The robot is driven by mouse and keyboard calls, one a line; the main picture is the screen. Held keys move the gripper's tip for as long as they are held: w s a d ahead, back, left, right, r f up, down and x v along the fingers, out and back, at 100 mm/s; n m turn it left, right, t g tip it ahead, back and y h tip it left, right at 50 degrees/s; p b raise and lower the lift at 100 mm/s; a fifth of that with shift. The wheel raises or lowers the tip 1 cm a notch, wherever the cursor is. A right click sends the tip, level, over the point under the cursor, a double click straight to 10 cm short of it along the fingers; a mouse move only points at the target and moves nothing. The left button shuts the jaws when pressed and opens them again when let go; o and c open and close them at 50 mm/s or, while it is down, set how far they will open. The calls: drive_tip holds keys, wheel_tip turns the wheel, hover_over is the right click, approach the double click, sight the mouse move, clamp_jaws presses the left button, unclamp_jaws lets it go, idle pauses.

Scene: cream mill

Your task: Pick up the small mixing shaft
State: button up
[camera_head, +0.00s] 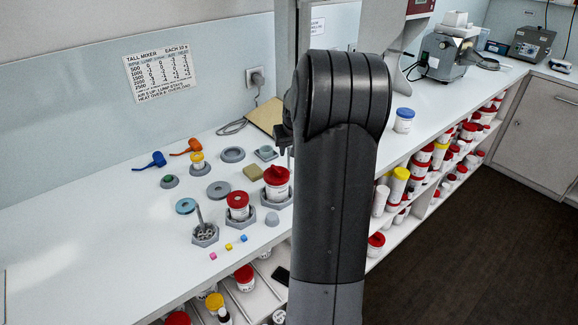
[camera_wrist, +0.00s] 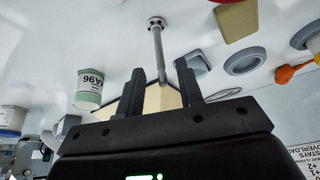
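A thin grey metal shaft (camera_wrist: 158,48) with a small round notched hub (camera_wrist: 156,22) at its far end shows in the wrist view. Its near end reaches between the two fingers of my gripper (camera_wrist: 160,68). The fingers are apart, with a visible gap on either side of the shaft. In the head view my gripper (camera_head: 283,134) is mostly hidden behind my arm, above the counter. Another metal shaft (camera_head: 200,215) with a wider head stands tilted in a grey hexagonal holder (camera_head: 205,239) at the front left.
Red-lidded jars (camera_head: 277,176) and (camera_head: 238,199) stand in grey holders near my arm. A yellow-tan sponge (camera_head: 253,173), grey rings (camera_head: 233,155) and coloured cubes (camera_head: 228,246) lie around. A blue-lidded jar (camera_head: 404,114) stands to the right. The counter's left side is clear.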

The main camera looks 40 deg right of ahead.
sight(289, 160)
drive_tip(key=x, duration=0.5)
drive_tip(key=shift+s+a, duration=0.1)
drive_tip(key=shift+a, duration=0.1)
clamp_jaws()
